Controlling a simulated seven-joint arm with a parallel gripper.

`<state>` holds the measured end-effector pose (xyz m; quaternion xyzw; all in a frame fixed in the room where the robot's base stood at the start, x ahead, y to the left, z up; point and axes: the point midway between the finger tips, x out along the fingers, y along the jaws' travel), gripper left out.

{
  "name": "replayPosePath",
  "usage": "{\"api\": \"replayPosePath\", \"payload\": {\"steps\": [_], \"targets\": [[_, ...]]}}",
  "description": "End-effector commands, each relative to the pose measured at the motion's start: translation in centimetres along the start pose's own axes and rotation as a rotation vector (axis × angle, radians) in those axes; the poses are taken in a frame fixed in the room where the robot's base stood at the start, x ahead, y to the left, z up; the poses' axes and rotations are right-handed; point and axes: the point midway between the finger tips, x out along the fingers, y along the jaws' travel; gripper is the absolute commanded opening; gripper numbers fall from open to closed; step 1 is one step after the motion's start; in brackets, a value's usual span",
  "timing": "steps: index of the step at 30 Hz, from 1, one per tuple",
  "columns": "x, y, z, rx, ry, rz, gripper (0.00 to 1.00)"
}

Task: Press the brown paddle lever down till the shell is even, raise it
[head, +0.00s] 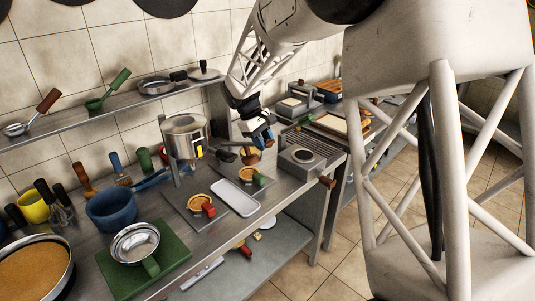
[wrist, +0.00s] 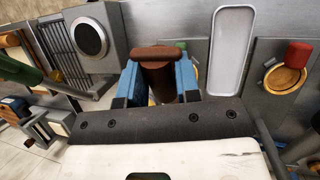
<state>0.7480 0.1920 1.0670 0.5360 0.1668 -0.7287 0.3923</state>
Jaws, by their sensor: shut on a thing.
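My gripper (head: 258,135) hangs over the back right of the counter. In the wrist view its blue fingers (wrist: 160,84) are shut on a brown piece, which I take for the brown paddle lever (wrist: 158,52). It has a rounded bar across a thicker round body. An orange-brown round shell with a green piece (head: 251,176) sits on a plate close below the gripper. In the wrist view, it is mostly hidden behind the brown piece and finger. Another round shell (head: 198,199) has a red piece (wrist: 298,53) on it. I cannot tell how even the shells are.
A white tray (head: 235,197) lies between the two shells. A steel pot on a stand (head: 184,138) is left of my gripper. A grey unit with a round plate (head: 303,157) is on its right. A blue pan (head: 111,209) and steel bowl (head: 135,242) stand front left.

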Motion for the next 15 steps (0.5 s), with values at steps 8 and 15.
{"api": "replayPosePath", "payload": {"steps": [8, 15], "targets": [[-3.4, 0.7, -0.6, -0.025, -0.123, 0.0, 0.0], [-4.6, 0.9, -0.9, -0.034, -0.171, -0.001, 0.0]]}}
